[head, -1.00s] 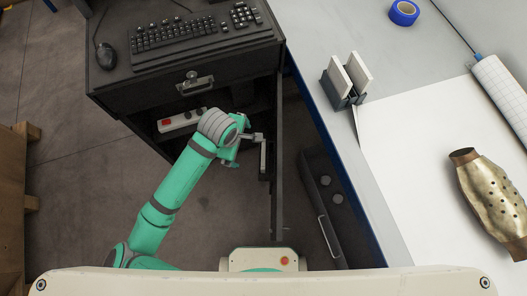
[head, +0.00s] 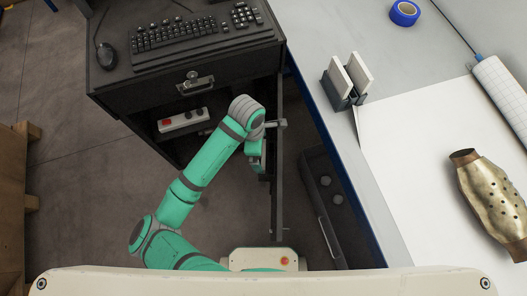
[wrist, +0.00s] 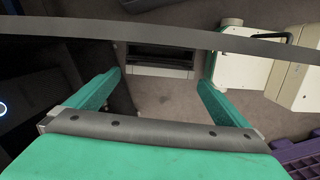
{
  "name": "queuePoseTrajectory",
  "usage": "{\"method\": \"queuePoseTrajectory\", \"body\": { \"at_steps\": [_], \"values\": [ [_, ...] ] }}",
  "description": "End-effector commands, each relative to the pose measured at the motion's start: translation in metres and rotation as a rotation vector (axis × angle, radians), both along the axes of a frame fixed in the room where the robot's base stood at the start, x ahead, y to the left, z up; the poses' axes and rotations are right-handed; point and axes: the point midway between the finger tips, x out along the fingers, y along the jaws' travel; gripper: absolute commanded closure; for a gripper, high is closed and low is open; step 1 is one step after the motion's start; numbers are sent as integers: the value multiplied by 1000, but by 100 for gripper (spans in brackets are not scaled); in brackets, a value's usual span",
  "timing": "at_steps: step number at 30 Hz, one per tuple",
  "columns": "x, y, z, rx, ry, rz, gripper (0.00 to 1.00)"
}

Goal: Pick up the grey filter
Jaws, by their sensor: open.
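I cannot pick out a thing that is surely the grey filter. Two small round grey pieces (head: 325,181) lie in a dark open drawer (head: 322,222) under the right-hand bench; they are too small to identify. My gripper (head: 257,158) is by the upright dark panel at the cabinet's right side, left of that drawer, and partly hidden by my arm. In the wrist view my gripper (wrist: 160,82) shows two green fingers spread wide with nothing between them. A grey bar (wrist: 175,36) crosses the picture just beyond the fingertips.
The dark cabinet (head: 175,78) carries a keyboard (head: 190,33) and mouse (head: 106,55); a box with a red button (head: 183,119) sits inside. The bench holds a perforated metal converter (head: 492,200), a rack with white plates (head: 347,85) and blue tape (head: 404,12).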

Motion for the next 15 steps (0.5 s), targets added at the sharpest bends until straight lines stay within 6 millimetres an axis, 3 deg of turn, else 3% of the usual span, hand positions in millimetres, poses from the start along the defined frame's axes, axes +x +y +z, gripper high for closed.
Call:
{"method": "queuePoseTrajectory", "body": {
  "at_steps": [9, 15],
  "values": [
    [-1, -10, -39, 2, 2, -1, 0],
    [-1, -11, -48, 2, 0, -2, 0]
  ]
}}
